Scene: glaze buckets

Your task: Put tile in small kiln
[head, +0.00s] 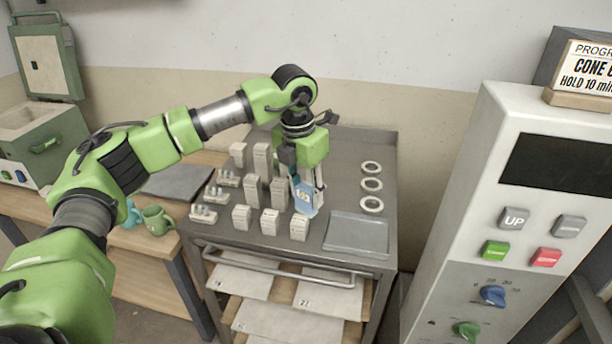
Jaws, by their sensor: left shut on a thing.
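My left gripper (307,196) is shut on a blue tile (304,199) with pale markings. It holds the tile upright over the metal cart top (335,151), beside several pale blocks. I cannot tell whether the tile touches the cart. The small kiln (38,138) stands at the far left on a wooden table, green with a pale inside. Its lid (46,62) is raised. My right gripper is not in view.
Pale kiln posts (262,160) crowd the cart's middle. White rings (372,184) and an empty grey tray (357,235) lie to the right. Mugs (157,220) and a dark slab (178,182) are on the wooden table (120,262). A large control panel (515,185) stands at right.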

